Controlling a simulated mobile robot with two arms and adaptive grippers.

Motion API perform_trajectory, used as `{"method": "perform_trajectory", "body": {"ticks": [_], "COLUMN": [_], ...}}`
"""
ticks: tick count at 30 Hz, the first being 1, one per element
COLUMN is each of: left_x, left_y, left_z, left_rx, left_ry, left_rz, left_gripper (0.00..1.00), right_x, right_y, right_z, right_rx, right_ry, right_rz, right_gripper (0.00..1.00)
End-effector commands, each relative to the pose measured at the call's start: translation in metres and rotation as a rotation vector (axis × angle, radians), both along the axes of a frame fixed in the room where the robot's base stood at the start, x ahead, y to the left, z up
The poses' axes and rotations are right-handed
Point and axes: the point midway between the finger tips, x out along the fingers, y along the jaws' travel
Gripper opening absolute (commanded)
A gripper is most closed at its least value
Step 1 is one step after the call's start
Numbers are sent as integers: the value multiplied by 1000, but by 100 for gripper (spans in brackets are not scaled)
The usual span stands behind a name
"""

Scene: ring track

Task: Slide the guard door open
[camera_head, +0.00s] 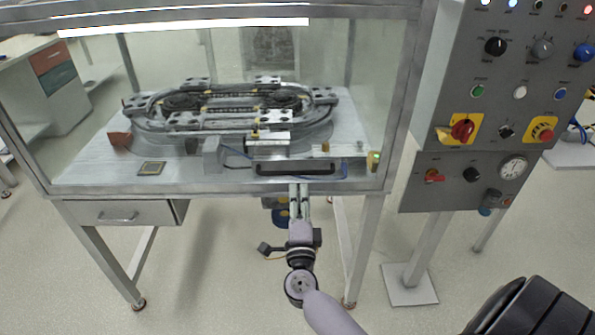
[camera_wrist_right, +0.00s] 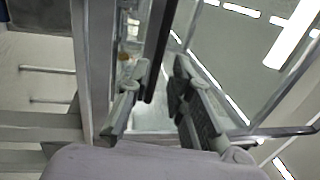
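The guard door (camera_head: 215,60) is a clear panel in a grey metal frame, across the front of the cabinet. A dark horizontal bar handle (camera_head: 275,171) sits low on the front, right of centre. My right gripper (camera_head: 299,188) is just below the handle, reaching up toward it. In the right wrist view the gripper (camera_wrist_right: 155,100) has its two fingers apart, and the dark handle bar (camera_wrist_right: 159,45) runs into the gap between them. I see no finger closed on the bar. My left gripper is not in view.
Behind the panel, an oval ring track (camera_head: 230,103) stands on a pale table. A control panel (camera_head: 515,95) with knobs and a gauge stands close at right. A drawer (camera_head: 118,214) is under the table at left. The floor in front is clear.

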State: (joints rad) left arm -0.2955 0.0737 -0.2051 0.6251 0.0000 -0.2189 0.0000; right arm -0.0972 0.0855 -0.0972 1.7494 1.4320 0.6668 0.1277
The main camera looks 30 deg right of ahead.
Motion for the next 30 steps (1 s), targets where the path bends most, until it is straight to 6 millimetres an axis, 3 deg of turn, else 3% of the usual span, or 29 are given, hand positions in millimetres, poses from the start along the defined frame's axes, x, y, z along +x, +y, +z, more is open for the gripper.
{"method": "perform_trajectory", "body": {"ticks": [6,12,25,30], "left_x": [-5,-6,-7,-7], "left_y": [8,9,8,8], "left_z": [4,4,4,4], "left_rx": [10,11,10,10], "left_ry": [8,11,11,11], "left_rz": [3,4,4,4], "left_gripper": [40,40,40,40], "right_x": [39,61,68,68], "right_y": [-24,-37,-41,-41], "right_z": [10,14,15,15], "right_rx": [-4,-3,-1,-1], "right_ry": [-1,0,2,2], "right_rz": [0,2,2,2], "right_gripper": [20,20,19,8]}}
